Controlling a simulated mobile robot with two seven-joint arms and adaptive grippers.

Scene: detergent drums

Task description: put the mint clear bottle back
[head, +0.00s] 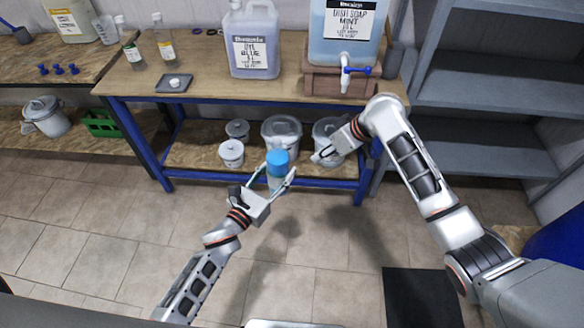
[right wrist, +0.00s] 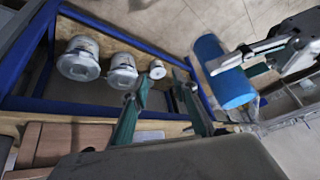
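My right gripper (head: 322,157) is to the right of the bottle, in front of the lower shelf. Its fingers are apart and empty in the right wrist view (right wrist: 160,108). A drum labelled dish soap mint (head: 345,35) stands on a wooden stand, its blue-handled tap facing forward.
The wooden bench (head: 205,75) carries a blue-liquid jug (head: 252,45), a green-labelled bottle (head: 132,55), a yellow-labelled bottle (head: 164,48) and a dark tray (head: 174,84). Lidded tubs (head: 282,130) fill part of the lower shelf. Grey shelving (head: 490,90) stands right.

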